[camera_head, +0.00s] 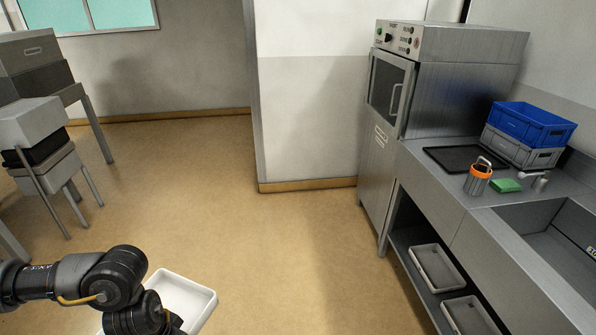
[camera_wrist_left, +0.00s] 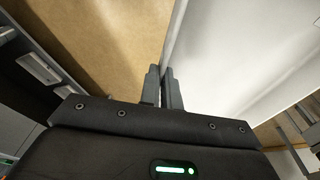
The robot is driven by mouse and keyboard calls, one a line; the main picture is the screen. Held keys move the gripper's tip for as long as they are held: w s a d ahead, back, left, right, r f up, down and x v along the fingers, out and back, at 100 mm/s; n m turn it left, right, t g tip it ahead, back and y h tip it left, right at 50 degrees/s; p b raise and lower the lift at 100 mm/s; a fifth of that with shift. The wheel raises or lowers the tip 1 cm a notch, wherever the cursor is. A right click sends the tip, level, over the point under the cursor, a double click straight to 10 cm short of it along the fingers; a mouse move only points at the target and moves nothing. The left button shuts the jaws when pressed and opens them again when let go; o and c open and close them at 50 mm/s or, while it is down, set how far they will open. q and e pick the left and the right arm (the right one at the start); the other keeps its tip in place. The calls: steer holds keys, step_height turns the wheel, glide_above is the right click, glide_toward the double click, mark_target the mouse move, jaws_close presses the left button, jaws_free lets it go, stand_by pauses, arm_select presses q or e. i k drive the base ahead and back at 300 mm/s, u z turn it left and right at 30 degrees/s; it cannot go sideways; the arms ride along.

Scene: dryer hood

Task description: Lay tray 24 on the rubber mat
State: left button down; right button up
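A white tray (camera_head: 183,298) shows at the bottom left of the head view, beside my left arm and in front of the counter. No number on it can be read. In the left wrist view its pale wall (camera_wrist_left: 235,60) runs up from between the fingers of my left gripper (camera_wrist_left: 165,85), which are closed on its rim. In the head view that grip is hidden by my arm. A black rubber mat (camera_head: 462,158) lies flat and bare on the counter, well to the right of the tray. My right gripper is not in view.
On the counter (camera_head: 440,180), an orange-topped canister (camera_head: 478,178) and a green cloth (camera_head: 505,185) stand near the mat's front. A blue crate (camera_head: 530,122) sits on a grey one (camera_head: 520,148). A steel hood machine (camera_head: 425,85) stands behind. Trays (camera_head: 437,268) lie on the shelf below. The central floor is clear.

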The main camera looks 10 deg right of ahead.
mark_target(464, 158)
steer(key=i, duration=1.95)
steer(key=z, duration=2.45)
